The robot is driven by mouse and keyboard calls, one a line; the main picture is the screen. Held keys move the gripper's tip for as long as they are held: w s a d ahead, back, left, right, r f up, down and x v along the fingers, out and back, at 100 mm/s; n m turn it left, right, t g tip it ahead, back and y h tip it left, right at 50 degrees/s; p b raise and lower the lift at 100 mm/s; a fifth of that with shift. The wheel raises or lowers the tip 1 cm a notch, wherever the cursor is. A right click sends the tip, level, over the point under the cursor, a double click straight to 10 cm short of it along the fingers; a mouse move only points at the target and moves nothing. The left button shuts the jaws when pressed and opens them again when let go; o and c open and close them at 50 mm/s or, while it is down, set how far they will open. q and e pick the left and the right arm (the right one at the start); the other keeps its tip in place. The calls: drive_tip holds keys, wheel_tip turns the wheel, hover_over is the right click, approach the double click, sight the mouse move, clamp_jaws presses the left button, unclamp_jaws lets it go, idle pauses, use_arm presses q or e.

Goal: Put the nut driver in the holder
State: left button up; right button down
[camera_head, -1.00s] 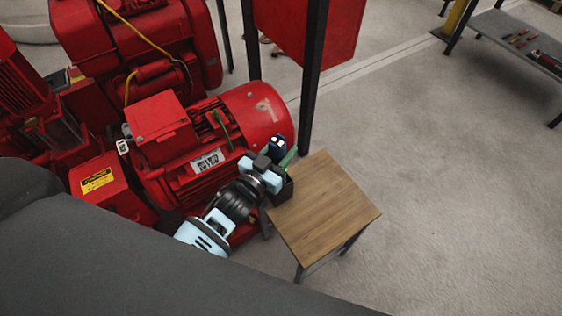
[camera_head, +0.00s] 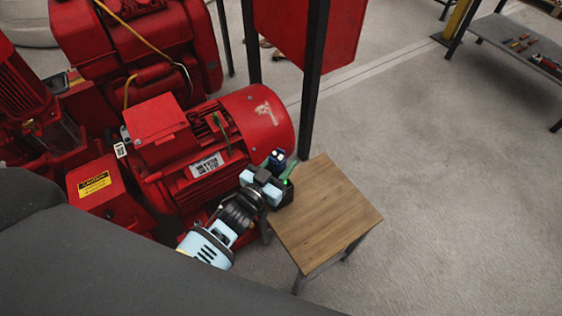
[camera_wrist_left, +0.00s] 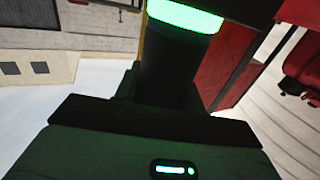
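A dark tool, which looks like the nut driver (camera_wrist_left: 165,75), fills the left wrist view, with an upright black shaft, a bright green ring and a wide base with small lights. In the head view, a dark blue end (camera_head: 276,160) that seems to belong to it shows just beyond my left gripper (camera_head: 268,185). A black box, apparently the holder (camera_head: 287,193), is at the left corner of the wooden stool, right against the gripper; a green light shows there. Whether the tool is inside it is hidden. The left fingertips cannot be made out. My right gripper is out of view.
The wooden stool top (camera_head: 328,212) is otherwise bare. A large red motor (camera_head: 210,150) stands close on the left of my gripper, and a dark post (camera_head: 312,90) rises behind the stool. A grey bench (camera_head: 520,45) with tools is far right. The floor on the right is clear.

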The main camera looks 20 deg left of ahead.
use_arm(q)
drive_tip(key=o, duration=0.4)
drive_tip(key=shift+r, duration=0.25)
drive_tip(key=v, duration=1.2)
drive_tip(key=shift+p, duration=0.35)
drive_tip(key=shift+s+f, duration=0.1)
drive_tip(key=shift+f, duration=0.05)
drive_tip(key=s+f+g+y, duration=0.1)
drive_tip(key=s+f+g, duration=0.2)
drive_tip(key=s, duration=0.7)
drive_tip(key=s+a+f+n+g, duration=0.1)
drive_tip(key=s+f+g, duration=0.3)
drive_tip(key=s, duration=0.7)
drive_tip(key=s+f+g+y, duration=0.1)
drive_tip(key=s+f+g, duration=0.2)
drive_tip(key=s, duration=0.8)
drive_tip(key=shift+a+f+g+y, duration=0.2)
drive_tip(key=shift+f+g+y, duration=0.1)
drive_tip(key=shift+f, duration=0.4)
